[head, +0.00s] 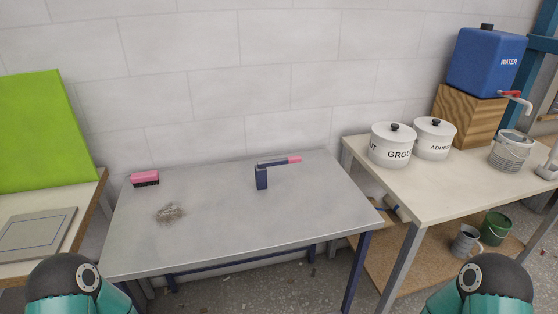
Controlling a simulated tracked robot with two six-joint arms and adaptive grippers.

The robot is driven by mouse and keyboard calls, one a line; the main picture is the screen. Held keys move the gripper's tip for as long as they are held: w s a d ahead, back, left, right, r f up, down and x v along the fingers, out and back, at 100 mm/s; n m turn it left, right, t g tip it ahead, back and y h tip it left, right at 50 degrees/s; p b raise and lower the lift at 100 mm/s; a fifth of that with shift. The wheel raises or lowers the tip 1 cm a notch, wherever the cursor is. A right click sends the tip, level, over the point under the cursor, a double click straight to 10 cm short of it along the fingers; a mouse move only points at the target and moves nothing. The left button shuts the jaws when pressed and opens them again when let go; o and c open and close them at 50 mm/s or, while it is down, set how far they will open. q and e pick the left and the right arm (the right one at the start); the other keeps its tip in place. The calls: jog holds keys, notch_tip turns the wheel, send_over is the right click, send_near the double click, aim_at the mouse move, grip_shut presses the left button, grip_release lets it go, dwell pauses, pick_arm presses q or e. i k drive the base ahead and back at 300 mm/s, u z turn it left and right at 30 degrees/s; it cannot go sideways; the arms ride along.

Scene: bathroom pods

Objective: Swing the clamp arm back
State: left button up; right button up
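The clamp (262,178) stands on the grey metal table, toward the back and right of its middle. It has a dark blue upright post. Its clamp arm (275,162) reaches from the top of the post to the right, roughly level, and ends in a pink grip (294,160). Nothing shows under the arm. Parts of my two arms show at the bottom left and bottom right corners, well apart from the clamp. Neither gripper is in view.
The grey table (240,230) also bears a pink brush (145,178) and a pile of debris (170,213). On the right, a bench (430,195) holds lidded pots (390,145), a metal bucket (511,150) and a blue water tank (486,62). The table's front is clear.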

aim_at(291, 159)
jog(key=z, duration=2.55)
jog(key=i, duration=0.1)
jog(key=u, duration=4.05)
jog(key=k, duration=1.3)
jog(key=z, duration=0.5)
jog(key=i, duration=1)
jog(key=z, duration=0.05)
